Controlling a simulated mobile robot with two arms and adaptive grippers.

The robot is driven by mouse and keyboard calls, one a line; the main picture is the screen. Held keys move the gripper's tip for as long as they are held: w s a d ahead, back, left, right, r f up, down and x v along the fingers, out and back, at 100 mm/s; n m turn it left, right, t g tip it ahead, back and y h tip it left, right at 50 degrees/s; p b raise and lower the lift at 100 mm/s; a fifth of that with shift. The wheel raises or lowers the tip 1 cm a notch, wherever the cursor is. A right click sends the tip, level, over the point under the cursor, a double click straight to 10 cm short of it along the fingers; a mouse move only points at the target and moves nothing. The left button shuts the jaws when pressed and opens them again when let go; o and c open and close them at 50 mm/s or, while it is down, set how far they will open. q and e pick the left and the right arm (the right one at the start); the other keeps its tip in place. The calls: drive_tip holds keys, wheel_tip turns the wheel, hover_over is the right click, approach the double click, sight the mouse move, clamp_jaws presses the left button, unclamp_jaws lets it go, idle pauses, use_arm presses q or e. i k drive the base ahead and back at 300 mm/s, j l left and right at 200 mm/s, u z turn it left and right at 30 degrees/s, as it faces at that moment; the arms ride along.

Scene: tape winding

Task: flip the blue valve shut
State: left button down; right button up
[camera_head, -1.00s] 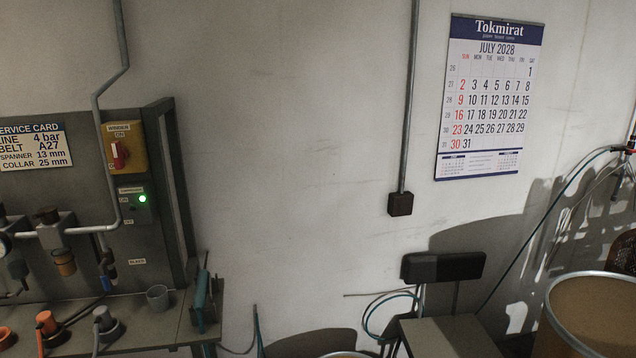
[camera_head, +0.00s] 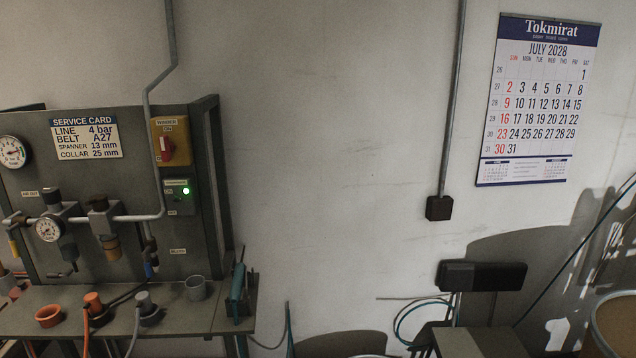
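A small blue valve handle (camera_head: 149,269) hangs on the pipework at the lower right of the grey panel (camera_head: 95,190), at the left of the head view. It points downward below the grey pipe, just above the bench. The picture is too small to show its exact angle. Neither of my grippers is in the head view.
The bench (camera_head: 185,318) below the panel holds an orange bowl (camera_head: 48,315), a grey cup (camera_head: 195,287), hose fittings and a teal tool (camera_head: 238,295). A red switch (camera_head: 167,150) is on a yellow box. A barrel (camera_head: 615,325) stands at the far right.

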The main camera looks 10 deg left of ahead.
sight(147, 266)
drive_tip(key=u, duration=1.6)
